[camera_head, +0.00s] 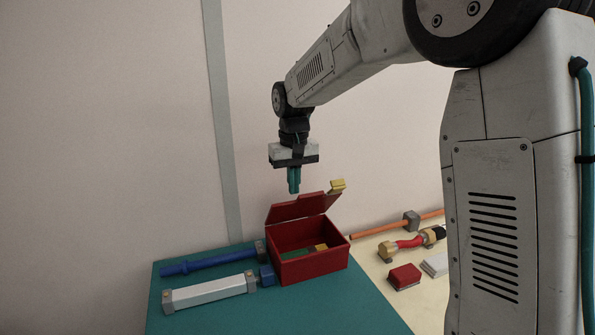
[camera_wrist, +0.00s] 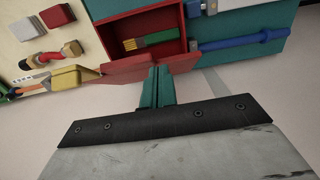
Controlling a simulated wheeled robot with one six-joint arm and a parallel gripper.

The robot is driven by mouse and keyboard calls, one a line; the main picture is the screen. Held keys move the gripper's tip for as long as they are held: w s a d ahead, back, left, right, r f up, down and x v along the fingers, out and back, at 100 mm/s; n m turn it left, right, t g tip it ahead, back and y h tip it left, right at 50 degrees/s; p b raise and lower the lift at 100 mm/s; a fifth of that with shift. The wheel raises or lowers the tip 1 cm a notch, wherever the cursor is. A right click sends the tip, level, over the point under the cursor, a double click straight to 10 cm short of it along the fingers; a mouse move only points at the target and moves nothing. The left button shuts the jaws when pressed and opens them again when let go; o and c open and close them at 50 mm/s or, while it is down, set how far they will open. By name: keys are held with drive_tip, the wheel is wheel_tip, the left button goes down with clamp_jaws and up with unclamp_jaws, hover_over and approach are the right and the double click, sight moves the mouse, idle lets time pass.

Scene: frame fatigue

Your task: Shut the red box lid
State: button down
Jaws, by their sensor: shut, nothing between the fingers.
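The red box (camera_head: 318,266) stands on the teal mat with its lid (camera_head: 297,208) raised and tilted back, so the inside shows. A yellow tab (camera_head: 337,186) sticks out from the lid's upper right corner. In the wrist view the box (camera_wrist: 112,32) is at the top, the lid (camera_wrist: 122,70) below its opening, and the tab (camera_wrist: 68,77) to the left. My gripper (camera_head: 294,190) points down with its teal fingers together and empty, just above the lid in the head view. In the wrist view the fingers overlap the lid; I cannot tell whether they touch it.
A brush-like item with a green handle (camera_wrist: 160,38) lies in the box. A blue rod (camera_head: 205,262) and a pale bar (camera_head: 210,292) lie left of it. Right are an orange rod (camera_head: 380,229), a red-and-brass part (camera_head: 410,242) and a red block (camera_head: 405,276). A wall stands behind.

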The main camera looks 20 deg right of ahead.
wheel_tip(320, 180, up, 10)
drive_tip(key=shift+f, duration=0.25)
idle(0.5)
